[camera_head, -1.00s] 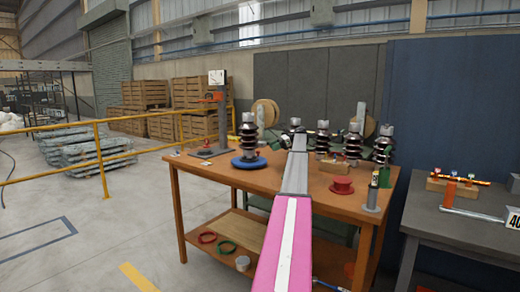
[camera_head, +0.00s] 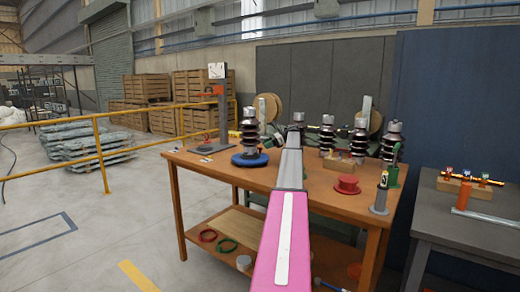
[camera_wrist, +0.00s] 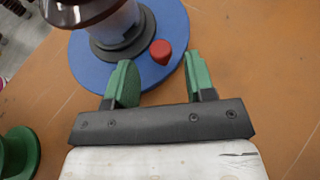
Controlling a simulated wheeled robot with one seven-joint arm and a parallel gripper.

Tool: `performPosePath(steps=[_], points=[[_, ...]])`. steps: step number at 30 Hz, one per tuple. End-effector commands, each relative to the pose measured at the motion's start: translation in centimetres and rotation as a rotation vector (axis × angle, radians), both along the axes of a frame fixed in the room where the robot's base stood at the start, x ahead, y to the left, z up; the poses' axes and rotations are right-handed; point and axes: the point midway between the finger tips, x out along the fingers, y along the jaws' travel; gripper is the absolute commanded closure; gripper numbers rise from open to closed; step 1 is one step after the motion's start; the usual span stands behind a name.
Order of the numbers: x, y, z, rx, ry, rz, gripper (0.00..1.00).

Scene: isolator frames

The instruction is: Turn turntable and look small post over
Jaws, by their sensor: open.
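The blue turntable (camera_head: 250,160) sits on the orange-topped bench, left of my arm in the head view. The small post (camera_head: 249,132), a dark ribbed insulator with a metal cap, stands upright on it. In the wrist view, the turntable (camera_wrist: 85,68) fills the upper middle, with the post's base (camera_wrist: 125,38) on it and its top cut off. A red knob (camera_wrist: 160,50) rises near the turntable's rim. My gripper (camera_wrist: 158,63) is open, its green fingers reaching the rim on either side of the knob. The knob is just beyond the gap; contact cannot be told.
Other ribbed insulators (camera_head: 326,136) stand at the bench's back. A red spool (camera_head: 346,185) and a grey-based stand (camera_head: 380,195) are at its right. A gauge column (camera_head: 222,110) stands left of the turntable. A green round object (camera_wrist: 20,150) is lower left in the wrist view.

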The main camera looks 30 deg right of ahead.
Motion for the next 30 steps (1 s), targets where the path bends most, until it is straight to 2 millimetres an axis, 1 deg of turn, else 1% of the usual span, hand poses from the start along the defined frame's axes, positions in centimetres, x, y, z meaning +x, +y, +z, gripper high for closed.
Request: performPosePath(steps=[1, 3, 6, 10, 17, 18, 20, 21, 22, 23, 30], points=[[0.3, 1.0, -0.4, 0.0, 0.0, 0.001, 0.5], [0.7, 2.0, -0.9, 0.0, 0.0, 0.001, 0.5], [1.2, 3.1, -1.3, 0.0, 0.0, 0.001, 0.5], [1.5, 3.8, -1.6, 0.0, 0.0, -0.001, 0.5], [1.6, 3.9, -1.7, 0.0, 0.0, -0.001, 0.5], [1.6, 3.9, -1.7, 0.0, 0.0, -0.001, 0.54], [1.6, 3.9, -1.7, 0.0, 0.0, -0.001, 0.73], [1.6, 3.9, -1.7, 0.0, 0.0, -0.001, 0.86], [1.6, 3.9, -1.7, 0.0, 0.0, -0.001, 0.96], [1.6, 3.9, -1.7, 0.0, 0.0, -0.001, 1.0], [1.6, 4.0, -1.7, 0.0, -0.001, -0.005, 1.0]])
